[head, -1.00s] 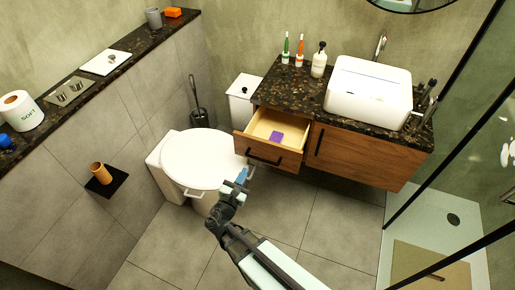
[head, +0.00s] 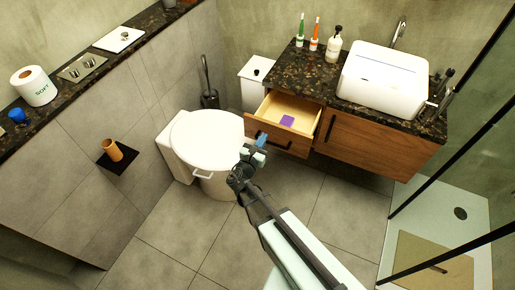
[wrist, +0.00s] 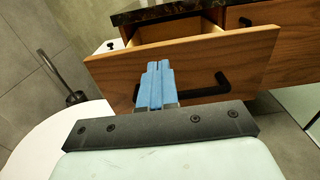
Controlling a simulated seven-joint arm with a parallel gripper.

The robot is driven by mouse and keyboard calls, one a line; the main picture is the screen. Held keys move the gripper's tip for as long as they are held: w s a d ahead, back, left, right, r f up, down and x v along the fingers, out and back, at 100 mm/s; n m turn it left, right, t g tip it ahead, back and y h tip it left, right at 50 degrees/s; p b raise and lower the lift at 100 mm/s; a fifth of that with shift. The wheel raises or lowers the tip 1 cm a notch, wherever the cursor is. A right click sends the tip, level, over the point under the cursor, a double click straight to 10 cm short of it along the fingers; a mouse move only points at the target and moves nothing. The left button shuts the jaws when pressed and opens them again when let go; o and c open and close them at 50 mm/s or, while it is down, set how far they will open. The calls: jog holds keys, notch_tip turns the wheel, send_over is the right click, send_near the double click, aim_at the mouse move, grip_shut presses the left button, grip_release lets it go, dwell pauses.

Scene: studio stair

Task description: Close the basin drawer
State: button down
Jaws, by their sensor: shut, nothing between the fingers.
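The basin drawer (head: 292,142) is pulled open under the left part of the dark stone counter, its wooden front facing me. A purple item (head: 287,120) lies inside it. The drawer front fills the upper middle of the wrist view (wrist: 240,55), with a black bar handle (wrist: 205,90) on it. My gripper (head: 257,143) is shut and empty, its blue fingertips in front of the left part of the drawer front.
The white toilet (head: 207,138) stands close to the left of my gripper. The white basin (head: 383,78) sits on the counter (head: 296,72). A wooden cabinet door (head: 365,147) is right of the drawer. The floor in front is clear.

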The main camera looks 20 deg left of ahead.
aim_at(271, 126)
jog(key=shift+w, duration=2.4)
jog(key=shift+w, duration=0.1)
jog(key=w, duration=1.6)
jog(key=shift+w, duration=0.1)
